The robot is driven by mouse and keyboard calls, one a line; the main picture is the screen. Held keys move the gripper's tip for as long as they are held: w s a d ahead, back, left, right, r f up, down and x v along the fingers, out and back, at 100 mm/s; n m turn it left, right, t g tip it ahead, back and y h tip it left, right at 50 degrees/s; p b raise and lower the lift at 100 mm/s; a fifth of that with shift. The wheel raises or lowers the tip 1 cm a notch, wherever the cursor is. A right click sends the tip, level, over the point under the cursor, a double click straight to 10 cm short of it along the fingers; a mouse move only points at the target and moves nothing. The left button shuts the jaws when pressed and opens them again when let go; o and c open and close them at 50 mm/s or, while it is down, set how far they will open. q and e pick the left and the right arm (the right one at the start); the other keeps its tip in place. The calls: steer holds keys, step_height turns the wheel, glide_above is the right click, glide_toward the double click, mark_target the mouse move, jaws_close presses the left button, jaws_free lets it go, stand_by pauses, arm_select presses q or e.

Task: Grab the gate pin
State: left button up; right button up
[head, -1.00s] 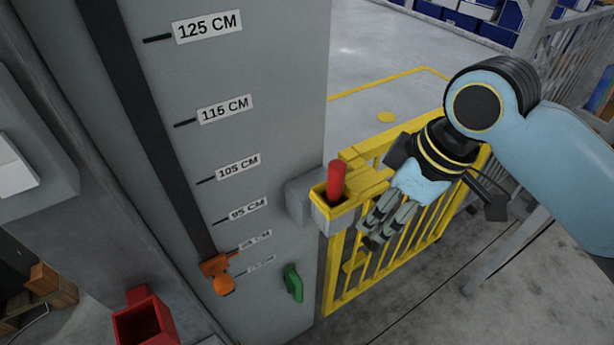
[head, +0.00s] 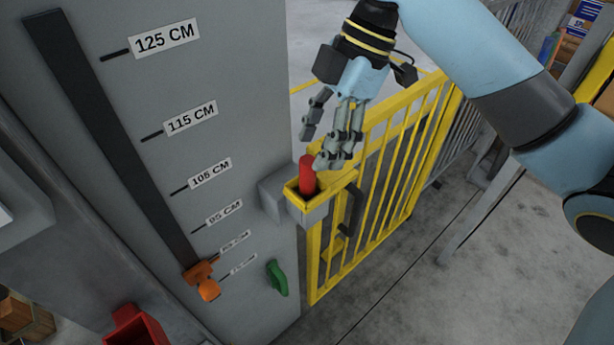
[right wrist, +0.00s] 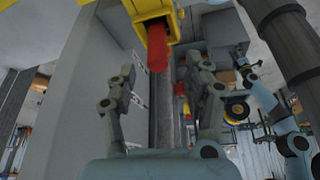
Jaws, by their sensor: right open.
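The red gate pin (head: 306,174) stands upright in a yellow-rimmed grey socket (head: 307,207) at the post end of the yellow gate. My right gripper (head: 318,152) is open and empty just above the pin, its fingers pointing down at it. In the right wrist view the red pin (right wrist: 157,48) sticks out of the yellow socket (right wrist: 152,12), beyond and between the spread fingertips of my right gripper (right wrist: 165,80). The fingers and the pin look apart there. My left gripper is not in the head view.
A grey post (head: 200,120) with a height scale stands left of the gate. It carries an orange slider knob (head: 207,288) and a green handle (head: 277,278). The yellow gate (head: 385,180) runs back to the right. A red bin (head: 137,328) is at the lower left.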

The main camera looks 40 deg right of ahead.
mark_target(311, 158)
steer(key=p+x, duration=0.1)
steer(key=x, duration=0.5)
steer(key=shift+w, duration=0.15)
jaws_close()
